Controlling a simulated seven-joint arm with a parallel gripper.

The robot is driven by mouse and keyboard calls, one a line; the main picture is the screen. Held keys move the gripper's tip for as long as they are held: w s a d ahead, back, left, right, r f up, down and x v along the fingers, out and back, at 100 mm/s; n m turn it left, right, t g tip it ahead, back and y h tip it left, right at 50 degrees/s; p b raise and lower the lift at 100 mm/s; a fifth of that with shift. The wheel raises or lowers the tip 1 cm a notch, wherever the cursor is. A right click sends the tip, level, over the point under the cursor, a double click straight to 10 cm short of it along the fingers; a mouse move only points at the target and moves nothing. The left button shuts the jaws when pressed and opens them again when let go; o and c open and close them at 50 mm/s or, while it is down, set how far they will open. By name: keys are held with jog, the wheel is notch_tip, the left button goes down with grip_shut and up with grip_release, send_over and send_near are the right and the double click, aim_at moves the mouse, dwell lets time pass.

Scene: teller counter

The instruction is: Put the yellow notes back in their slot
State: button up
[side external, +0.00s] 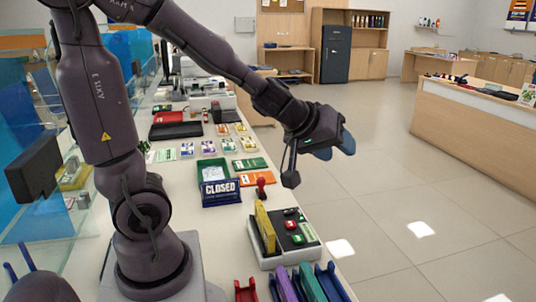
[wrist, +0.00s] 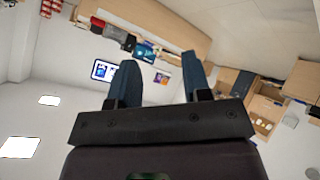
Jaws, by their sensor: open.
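A yellow upright piece (side external: 265,227), which may be the yellow notes, stands on the left side of a grey and black tray (side external: 283,260) near the counter's front. I cannot tell whether it sits in a slot. Several small banded bundles (side external: 249,143), some yellowish, lie in rows farther back on the counter; their details are too small to read. My gripper (side external: 337,150) is raised to the right of the counter, apart from all of these. In the wrist view my gripper (wrist: 160,80) has its two blue fingers spread with nothing held between them.
A blue CLOSED sign (side external: 221,191), a green box (side external: 212,172) and a red-handled stamp (side external: 261,187) stand behind the tray. Coloured upright folders (side external: 300,284) stand in front of it. Glass panels (side external: 25,120) line the left. Open floor (side external: 400,200) lies right of the counter.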

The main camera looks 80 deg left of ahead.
jog(key=s+d+r+m+g+h, duration=0.1)
jog(key=s+d+r+m+h, duration=0.3)
jog(key=s+d+m, duration=0.4)
jog(key=s+a+m+g+y, duration=0.1)
jog(key=s+g+y, duration=0.1)
jog(key=s, duration=0.4)
jog(key=shift+s+a+f+m+g, duration=0.25)
jog(key=shift+s+m+g, duration=0.1)
jog(key=shift+g, duration=0.35)
jog(key=shift+o, duration=0.5)
jog(key=shift+a, duration=0.1)
